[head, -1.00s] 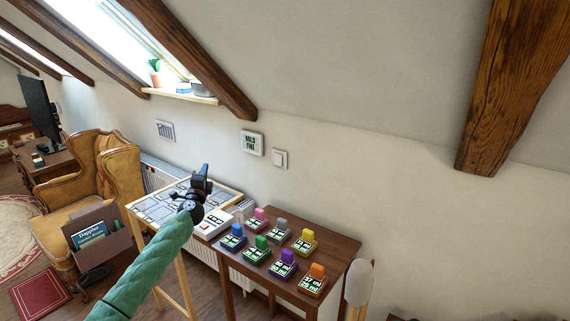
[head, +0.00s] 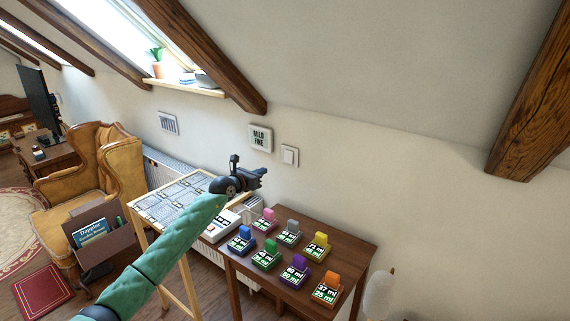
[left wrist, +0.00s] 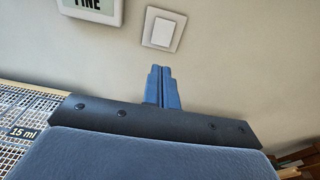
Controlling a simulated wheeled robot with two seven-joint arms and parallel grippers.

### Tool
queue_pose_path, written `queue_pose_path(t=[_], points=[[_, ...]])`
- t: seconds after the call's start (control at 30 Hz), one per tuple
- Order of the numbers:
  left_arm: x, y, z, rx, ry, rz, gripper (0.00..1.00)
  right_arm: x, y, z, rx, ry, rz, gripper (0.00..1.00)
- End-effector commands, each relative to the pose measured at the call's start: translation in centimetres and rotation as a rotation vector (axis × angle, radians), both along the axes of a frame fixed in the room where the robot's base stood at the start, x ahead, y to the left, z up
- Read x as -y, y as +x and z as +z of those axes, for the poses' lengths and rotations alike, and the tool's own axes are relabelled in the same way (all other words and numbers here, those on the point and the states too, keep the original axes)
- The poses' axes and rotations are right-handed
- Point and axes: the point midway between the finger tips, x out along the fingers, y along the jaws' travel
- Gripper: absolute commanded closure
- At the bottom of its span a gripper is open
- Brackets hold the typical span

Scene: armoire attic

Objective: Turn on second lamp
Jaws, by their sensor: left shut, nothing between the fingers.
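A white square wall switch (head: 290,155) is on the wall above the wooden table. It also shows near the top of the left wrist view (left wrist: 163,30). My left gripper (head: 264,171) is shut and empty, pointing toward the wall a little left of and below the switch in the head view. In the left wrist view its closed blue fingers (left wrist: 160,70) point at the wall just below the switch, apparently without covering it. No lit lamp is clearly seen. My right gripper is not in view.
A brown table (head: 345,252) with several coloured blocks stands below. A pale rounded object (head: 380,293) is right of the table. A sloped beam (head: 535,110) is at upper right.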

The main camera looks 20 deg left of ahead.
Motion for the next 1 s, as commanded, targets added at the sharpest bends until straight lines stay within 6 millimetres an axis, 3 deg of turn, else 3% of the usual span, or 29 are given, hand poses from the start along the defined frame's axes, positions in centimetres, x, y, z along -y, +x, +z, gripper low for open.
queue_pose_path(t=[0.57, 1.0], points=[[0.3, 0.5, -0.3, -0.011, 0.018, -0.007, 1.00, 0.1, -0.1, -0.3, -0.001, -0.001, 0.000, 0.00], [2.4, 6.2, -0.8, -0.011, 0.017, -0.007, 1.00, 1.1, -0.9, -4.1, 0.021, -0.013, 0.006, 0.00]])
